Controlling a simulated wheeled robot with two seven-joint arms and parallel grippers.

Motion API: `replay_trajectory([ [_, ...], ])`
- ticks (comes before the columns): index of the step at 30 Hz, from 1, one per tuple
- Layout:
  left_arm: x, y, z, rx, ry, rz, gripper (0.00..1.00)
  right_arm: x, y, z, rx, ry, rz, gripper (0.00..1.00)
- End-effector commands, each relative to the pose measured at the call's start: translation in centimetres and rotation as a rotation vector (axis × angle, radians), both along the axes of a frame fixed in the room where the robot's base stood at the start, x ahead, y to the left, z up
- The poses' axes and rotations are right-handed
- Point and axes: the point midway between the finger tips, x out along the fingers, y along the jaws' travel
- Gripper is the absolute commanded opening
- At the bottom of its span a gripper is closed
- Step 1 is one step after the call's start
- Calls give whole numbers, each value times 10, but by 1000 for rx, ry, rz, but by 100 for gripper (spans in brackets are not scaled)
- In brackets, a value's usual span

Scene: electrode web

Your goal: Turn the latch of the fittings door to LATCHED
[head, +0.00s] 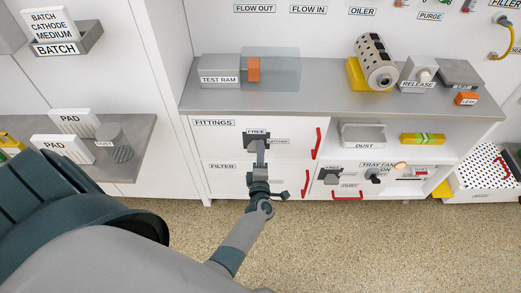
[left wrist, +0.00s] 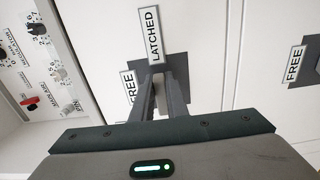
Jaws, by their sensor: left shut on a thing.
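The fittings door (head: 225,143) is a white panel under the grey counter, with a FITTINGS label and a red handle (head: 317,143) on its right; it looks closed. Its latch has a dark plate (head: 248,141) with a FREE label (head: 256,132) above and a LATCHED label (head: 280,141) to the right. My left gripper (head: 261,148) is at this plate, shut on the latch knob. In the left wrist view, the fingers (left wrist: 160,88) reach the plate (left wrist: 178,68) beside the LATCHED label (left wrist: 152,33). My right gripper is out of view.
The filter door (head: 222,180) is below, with a red handle (head: 305,183). Another dark latch plate (head: 329,174) marked FREE is to the lower right. The counter edge (head: 340,110) overhangs above. A pad shelf (head: 135,165) stands at left.

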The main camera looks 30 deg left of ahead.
Motion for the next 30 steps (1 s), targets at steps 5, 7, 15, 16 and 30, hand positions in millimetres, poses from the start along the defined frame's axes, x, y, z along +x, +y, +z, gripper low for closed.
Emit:
replay_trajectory([
  [5, 0, -1, -1, 1, 3, -1, 32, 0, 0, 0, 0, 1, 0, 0],
  [7, 0, 0, -1, 0, 1, -1, 32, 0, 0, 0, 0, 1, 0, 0],
  [15, -1, -1, 0, -1, 1, -1, 32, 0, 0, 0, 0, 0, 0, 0],
  [16, -2, -1, 0, -1, 1, -1, 32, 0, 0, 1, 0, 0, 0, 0],
  [30, -51, -31, -1, -2, 3, -1, 32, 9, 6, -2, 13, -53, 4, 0],
])
